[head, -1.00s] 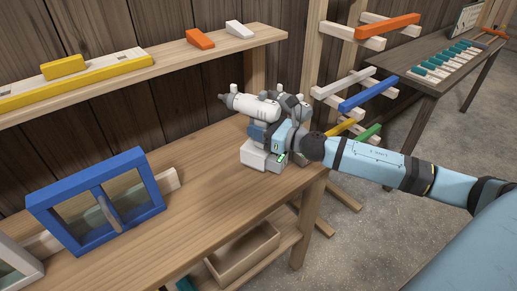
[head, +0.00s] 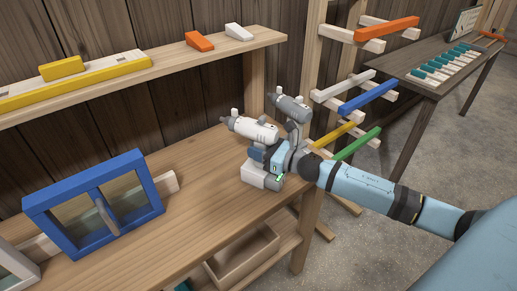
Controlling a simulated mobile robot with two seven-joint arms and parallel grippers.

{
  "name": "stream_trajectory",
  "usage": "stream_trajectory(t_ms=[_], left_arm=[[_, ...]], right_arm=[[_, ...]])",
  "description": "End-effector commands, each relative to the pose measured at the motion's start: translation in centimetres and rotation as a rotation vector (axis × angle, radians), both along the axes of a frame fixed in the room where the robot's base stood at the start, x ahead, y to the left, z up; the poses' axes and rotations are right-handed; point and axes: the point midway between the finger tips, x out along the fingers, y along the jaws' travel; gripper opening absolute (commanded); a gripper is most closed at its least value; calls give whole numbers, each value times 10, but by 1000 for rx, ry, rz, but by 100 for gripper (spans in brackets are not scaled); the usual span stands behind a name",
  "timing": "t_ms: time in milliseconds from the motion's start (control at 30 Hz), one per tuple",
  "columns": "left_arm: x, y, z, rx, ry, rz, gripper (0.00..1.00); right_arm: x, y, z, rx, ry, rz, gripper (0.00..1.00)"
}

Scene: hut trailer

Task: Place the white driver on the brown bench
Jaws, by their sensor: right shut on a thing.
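The white driver (head: 256,131), with a white block-shaped foot (head: 254,178), is upright at the right end of the light wooden workbench (head: 200,218). My right gripper (head: 276,158) is shut on its handle and hides part of it. I cannot tell whether the foot touches the top or is just above it. A dark brown bench (head: 437,91) stands at the back right, with a row of teal-and-white pieces on it. My left gripper is not in view.
A grey driver (head: 290,107) stands close behind my right gripper. A blue framed window (head: 62,220) stands at the left of the workbench. A shelf (head: 190,55) runs above it. A rack with colored bars (head: 368,95) stands between the workbench and the dark bench.

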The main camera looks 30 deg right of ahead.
Motion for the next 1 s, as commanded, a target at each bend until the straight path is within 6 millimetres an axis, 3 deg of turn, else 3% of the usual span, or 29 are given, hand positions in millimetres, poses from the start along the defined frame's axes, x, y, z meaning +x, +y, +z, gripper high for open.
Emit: stream_trajectory(t_ms=[33, 133, 533, 1000], left_arm=[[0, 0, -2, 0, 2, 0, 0], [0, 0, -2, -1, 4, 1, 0], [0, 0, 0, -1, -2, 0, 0], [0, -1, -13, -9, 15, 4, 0]], right_arm=[[0, 0, -2, 0, 0, 0, 38], [0, 0, -1, 0, 0, 0, 61], [-4, -2, 0, 0, 1, -1, 62], [-71, -36, -2, 2, 3, -1, 62]])
